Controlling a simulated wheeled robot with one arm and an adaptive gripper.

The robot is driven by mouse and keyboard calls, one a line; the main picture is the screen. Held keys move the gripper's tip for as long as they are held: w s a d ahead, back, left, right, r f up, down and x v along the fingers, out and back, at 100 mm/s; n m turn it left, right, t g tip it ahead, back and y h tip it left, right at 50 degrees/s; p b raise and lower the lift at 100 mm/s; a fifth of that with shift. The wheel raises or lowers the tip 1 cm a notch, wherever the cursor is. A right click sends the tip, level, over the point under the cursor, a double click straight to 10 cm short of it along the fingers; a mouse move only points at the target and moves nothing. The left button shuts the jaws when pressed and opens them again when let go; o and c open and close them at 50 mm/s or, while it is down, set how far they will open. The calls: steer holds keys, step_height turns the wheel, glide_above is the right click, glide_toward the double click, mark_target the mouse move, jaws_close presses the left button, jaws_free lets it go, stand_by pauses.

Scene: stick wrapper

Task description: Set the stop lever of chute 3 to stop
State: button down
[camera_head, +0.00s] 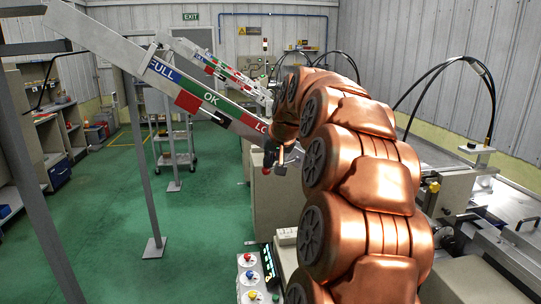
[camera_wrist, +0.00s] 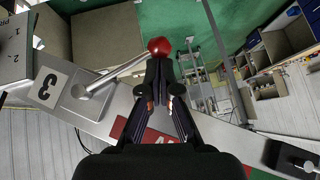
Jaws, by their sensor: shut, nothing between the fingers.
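In the wrist view, a metal chute (camera_wrist: 103,118) carries a number plate "3" (camera_wrist: 48,86). Beside the plate is the stop lever (camera_wrist: 118,73), a metal rod rising from a square base (camera_wrist: 82,95) and ending in a red ball knob (camera_wrist: 159,46). My gripper (camera_wrist: 166,68) is shut and empty, with its fingertips right by the knob; I cannot tell whether they touch it. In the head view, my gripper (camera_head: 274,152) is at the lower end of the near chute (camera_head: 120,50), partly hidden by my arm.
The near chute bears FULL, OK and LOW labels (camera_head: 210,97). Another labelled chute (camera_head: 215,65) runs behind it. A grey post (camera_head: 143,165) stands at left. A button panel (camera_head: 252,275) is at the bottom.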

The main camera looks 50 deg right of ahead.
stand_by(0.3)
steer(key=shift+f+g+h+b, duration=0.3)
steer(key=shift+f+b, duration=0.35)
steer(key=shift+b, duration=0.6)
steer(key=shift+f+n+h+b, duration=0.25)
steer(key=shift+n+h+b, duration=0.15)
steer(key=shift+b, duration=0.45)
steer(key=shift+r, duration=0.25)
